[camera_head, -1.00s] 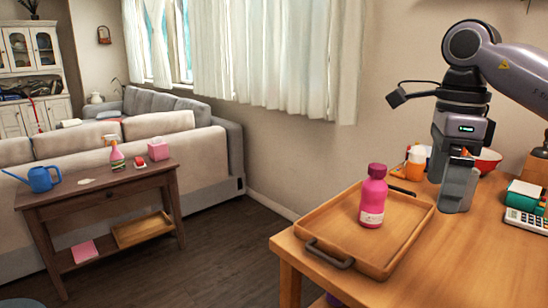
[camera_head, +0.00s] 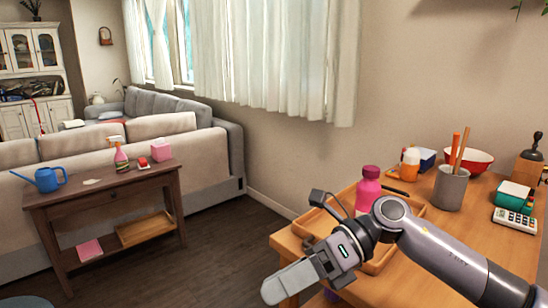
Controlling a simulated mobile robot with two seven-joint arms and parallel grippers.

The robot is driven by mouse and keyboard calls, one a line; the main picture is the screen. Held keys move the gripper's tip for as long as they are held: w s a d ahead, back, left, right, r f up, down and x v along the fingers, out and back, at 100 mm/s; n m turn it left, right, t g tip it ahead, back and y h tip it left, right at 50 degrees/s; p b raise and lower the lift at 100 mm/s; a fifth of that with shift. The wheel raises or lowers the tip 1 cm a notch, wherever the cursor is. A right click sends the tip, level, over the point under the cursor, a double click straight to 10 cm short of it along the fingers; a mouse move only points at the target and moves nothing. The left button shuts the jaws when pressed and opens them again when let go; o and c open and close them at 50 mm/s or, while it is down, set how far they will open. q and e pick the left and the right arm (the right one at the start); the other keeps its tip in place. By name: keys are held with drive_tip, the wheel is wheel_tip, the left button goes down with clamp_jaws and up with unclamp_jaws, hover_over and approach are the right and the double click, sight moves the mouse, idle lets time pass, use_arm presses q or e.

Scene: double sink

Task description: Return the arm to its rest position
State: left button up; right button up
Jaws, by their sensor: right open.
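My right arm comes in from the lower right, and my right gripper (camera_head: 306,277) is at the lower middle, in front of the wooden table's near left corner. It points down and left, with nothing seen in it; its fingers overlap in this view. A pink bottle (camera_head: 368,187) stands upright on a wooden tray (camera_head: 325,222). My left gripper is not in view.
On the wooden table (camera_head: 480,235) stand a grey cup (camera_head: 450,190) with utensils, a red-rimmed bowl (camera_head: 472,160), an orange-and-white bottle (camera_head: 409,165) and a calculator (camera_head: 515,219). A dark side table (camera_head: 105,200) stands left by the sofa (camera_head: 190,145). Floor between them is clear.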

drive_tip(key=w+d+f+m+t+h+p, duration=0.1)
drive_tip(key=d+f+m+t, duration=0.25)
drive_tip(key=m+t, duration=0.6)
drive_tip(key=d+f+m+t+p, duration=0.15)
drive_tip(key=f+m+t, duration=0.3)
drive_tip(key=m, duration=0.95)
drive_tip(key=w+d+f+m+t+h+p, duration=0.1)
drive_tip(key=d+f+m+t, duration=0.2)
drive_tip(key=m+t, duration=0.7)
drive_tip(key=s+d+f+m+g+h, duration=0.4)
drive_tip(key=s+d+f+m, duration=0.1)
drive_tip(key=s+f, duration=0.3)
drive_tip(key=s+d+f+m+g+h+p, duration=0.1)
drive_tip(key=s+d+f+m+g+h, duration=0.3)
drive_tip(key=s+f+m, duration=0.4)
wheel_tip(320, 180, down, 2)
drive_tip(key=shift+d+f+g+h, duration=0.25)
drive_tip(key=shift+d+h, duration=0.25)
drive_tip(key=shift+d, duration=0.55)
